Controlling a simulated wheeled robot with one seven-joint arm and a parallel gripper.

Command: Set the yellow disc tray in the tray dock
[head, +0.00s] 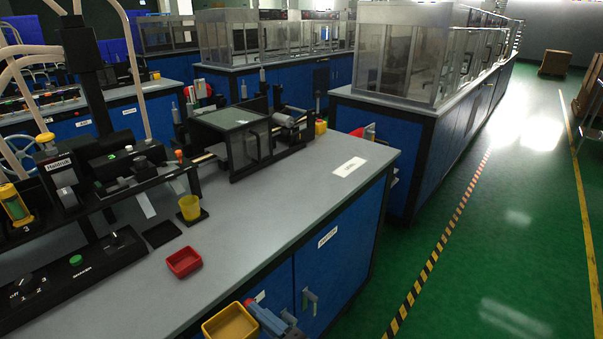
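The yellow disc tray (231,323) is a shallow open box at the bottom of the head view, in front of the bench's blue cabinet side. My gripper (252,308) is at the tray's right edge and appears shut on its rim, with nothing else seen holding the tray up. The frame's bottom edge cuts off part of the tray and my gripper. No label marks the tray dock. A flat black square (162,234) on the bench top, empty, may be it, but I cannot tell.
A red tray (184,262) sits on the grey bench top (250,222). A yellow cup (190,207) stands on a black base behind it. Black machinery (120,175) lines the bench's left and back. The bench top's right part is clear except for a white label (349,167).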

